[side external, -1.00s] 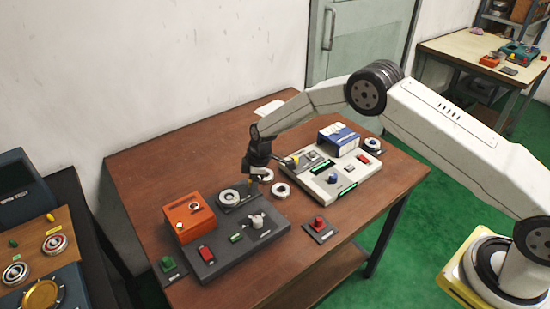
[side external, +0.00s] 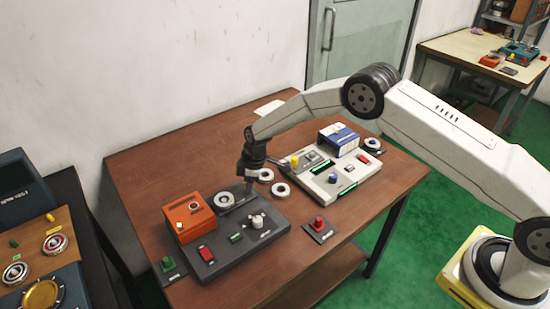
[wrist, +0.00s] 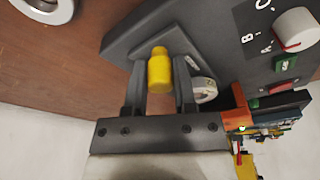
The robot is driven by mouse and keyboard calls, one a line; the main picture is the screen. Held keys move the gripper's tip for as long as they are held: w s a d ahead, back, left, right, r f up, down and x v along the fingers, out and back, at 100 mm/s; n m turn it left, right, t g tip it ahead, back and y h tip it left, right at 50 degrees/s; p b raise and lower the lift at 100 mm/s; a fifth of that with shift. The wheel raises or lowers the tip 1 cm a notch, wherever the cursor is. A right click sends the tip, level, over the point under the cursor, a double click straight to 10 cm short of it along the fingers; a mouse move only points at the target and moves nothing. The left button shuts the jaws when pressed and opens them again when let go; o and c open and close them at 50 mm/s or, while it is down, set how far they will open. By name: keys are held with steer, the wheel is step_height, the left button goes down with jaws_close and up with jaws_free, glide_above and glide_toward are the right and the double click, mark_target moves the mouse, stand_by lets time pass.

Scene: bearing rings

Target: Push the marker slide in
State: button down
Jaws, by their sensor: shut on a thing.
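My gripper (side external: 246,188) points down over the back edge of the dark grey panel (side external: 222,262), beside the pale ring at that corner. In the wrist view my gripper (wrist: 160,84) has its two dark fingers on either side of a yellow knob (wrist: 159,68) and is shut on it. The fingers hide this knob in the side view. I cannot tell whether it belongs to the marker slide, as no track shows beneath it. The panel (wrist: 225,45) also shows in the wrist view, with a white dial (wrist: 296,28) and a green piece.
A white panel (side external: 350,184) stands farther right. Open table lies behind.

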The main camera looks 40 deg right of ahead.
mark_target(218, 202)
steer(key=shift+a, duration=5.15)
steer(key=c, duration=0.6)
jaws_free()
steer(key=shift+c, duration=0.2)
steer(key=shift+o, duration=0.2)
steer(key=shift+d, duration=0.1)
steer(key=shift+d+r, duration=0.1)
steer(key=shift+w+a+v, duration=0.1)
steer(key=shift+a+v, duration=0.1)
steer(key=shift+v, duration=0.9)
steer(key=shift+w+a+v, duration=0.15)
steer(key=shift+a+v, duration=0.05)
steer(key=shift+v, duration=0.9)
steer(key=shift+w+a+v, duration=0.1)
steer(key=shift+a+v, duration=0.1)
steer(key=shift+v, duration=0.95)
steer(key=shift+r, duration=0.1)
